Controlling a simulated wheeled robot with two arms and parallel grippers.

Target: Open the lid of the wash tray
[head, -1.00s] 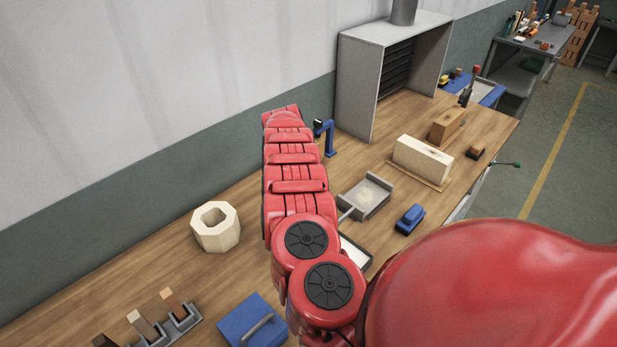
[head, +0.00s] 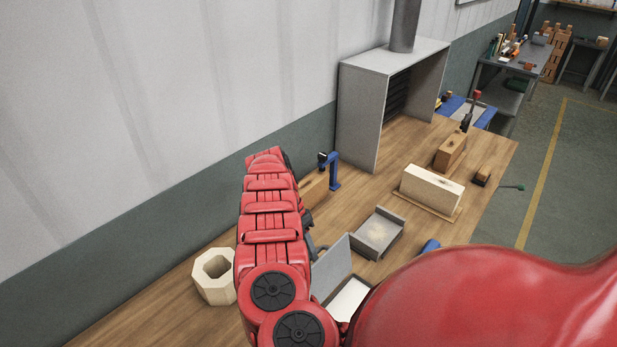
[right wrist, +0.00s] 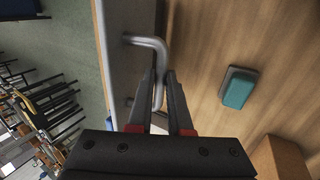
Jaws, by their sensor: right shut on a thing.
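The wash tray (head: 350,299) stands on the bench with a pale inside showing, partly hidden by my right arm. Its grey flat lid (head: 332,264) is tilted up from the tray's far left side. In the right wrist view, my right gripper (right wrist: 160,92) is shut on the bent grey handle (right wrist: 150,42) of the lid; the lid's plate (right wrist: 124,62) shows to the left. In the head view my red right arm hides most of the gripper. My left gripper is out of view.
A grey open tray (head: 377,234) stands just beyond the lid. A blue block (head: 430,246) is to its right, partly hidden. A pale hollow block (head: 214,276) sits left of my arm. A cream brick (head: 431,187) and grey hood (head: 375,110) stand farther back.

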